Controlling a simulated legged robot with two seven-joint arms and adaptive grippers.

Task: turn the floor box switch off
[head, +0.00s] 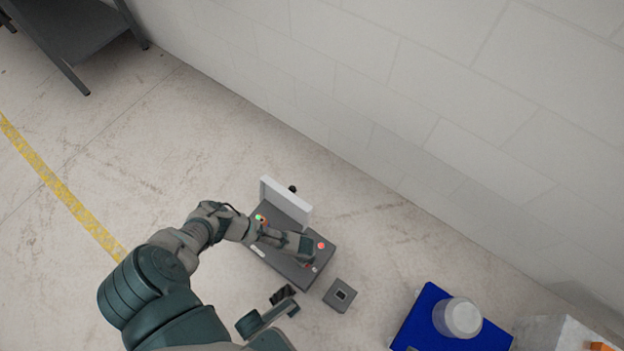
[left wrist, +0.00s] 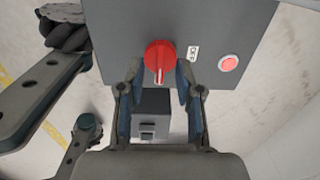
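The grey floor box (head: 284,268) stands on the floor near the wall, its light-coloured lid (head: 287,202) raised. In the left wrist view, its red rotary switch (left wrist: 158,56) sits on the grey face with its pale pointer mark towards the bottom of the picture. An OFF label (left wrist: 194,53) is just right of it. My left gripper (left wrist: 158,72) is open, a finger on either side of the switch; contact is not clear. In the head view my left forearm hides much of the box top. What looks like my right gripper (head: 272,312) is partly seen below the box.
A red round button (left wrist: 229,63) sits right of the label, and a green light (head: 259,217) is at the box's far left. A small grey box (head: 340,295) is close by on the floor. A blue crate (head: 415,325) with a pale container (head: 458,317) stands lower right.

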